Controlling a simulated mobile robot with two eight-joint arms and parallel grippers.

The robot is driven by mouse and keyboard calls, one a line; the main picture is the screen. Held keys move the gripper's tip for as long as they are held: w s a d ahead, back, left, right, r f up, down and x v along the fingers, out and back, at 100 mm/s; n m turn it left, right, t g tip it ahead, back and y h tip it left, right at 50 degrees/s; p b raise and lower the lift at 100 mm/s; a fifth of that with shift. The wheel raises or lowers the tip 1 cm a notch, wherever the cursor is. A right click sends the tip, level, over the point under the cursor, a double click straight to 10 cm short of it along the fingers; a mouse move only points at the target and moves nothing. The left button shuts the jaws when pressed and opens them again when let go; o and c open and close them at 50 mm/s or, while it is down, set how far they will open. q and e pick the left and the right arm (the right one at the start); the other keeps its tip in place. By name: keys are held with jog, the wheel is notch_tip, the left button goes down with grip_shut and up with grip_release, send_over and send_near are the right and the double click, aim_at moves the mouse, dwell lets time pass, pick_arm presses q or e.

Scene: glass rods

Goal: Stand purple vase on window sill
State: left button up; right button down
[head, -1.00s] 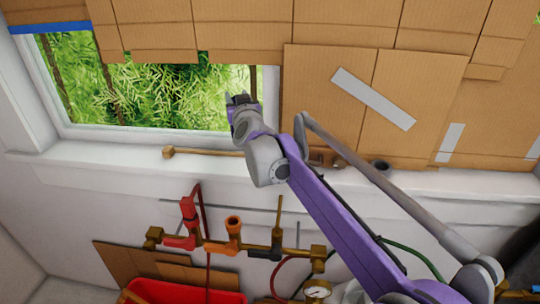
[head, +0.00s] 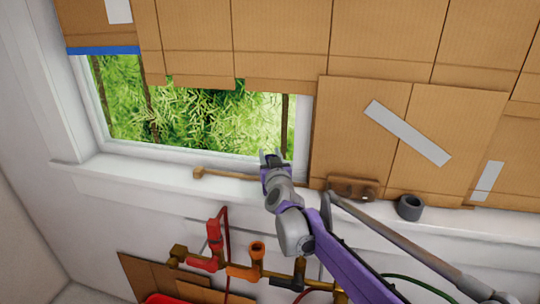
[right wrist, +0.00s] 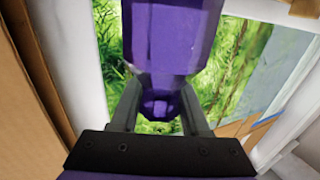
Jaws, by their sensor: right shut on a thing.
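The purple vase (right wrist: 172,40) fills the upper middle of the right wrist view, with its narrow part between the fingers of my right gripper (right wrist: 160,100). The gripper is shut on it. In the head view my right gripper (head: 270,157) is at the lower right of the window opening, over or close to the window sill (head: 125,173). In that view I cannot make out the vase apart from the purple gripper, nor tell whether it touches the sill. My left gripper is not in view.
A wooden-headed stick (head: 200,174) lies along the sill beside the gripper. A brown wooden block (head: 352,188) and a dark grey ring (head: 410,207) are to its right. The sill's left end is clear. Cardboard covers the wall; pipes and red-handled valves (head: 214,236) are below.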

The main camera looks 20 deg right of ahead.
jog(key=shift+f, duration=0.1)
jog(key=shift+f, duration=0.15)
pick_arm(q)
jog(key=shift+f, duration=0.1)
pick_arm(e)
jog(key=shift+c, duration=1.9)
grip_release()
jog(key=shift+r, duration=0.2)
jog(key=shift+s, duration=0.25)
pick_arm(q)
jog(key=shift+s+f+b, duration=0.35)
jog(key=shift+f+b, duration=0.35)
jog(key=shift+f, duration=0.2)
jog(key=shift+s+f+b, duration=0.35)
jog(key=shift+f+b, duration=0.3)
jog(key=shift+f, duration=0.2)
pick_arm(e)
jog(key=v, duration=1.1)
jog(key=shift+s+a, duration=0.15)
jog(key=shift+s, duration=0.1)
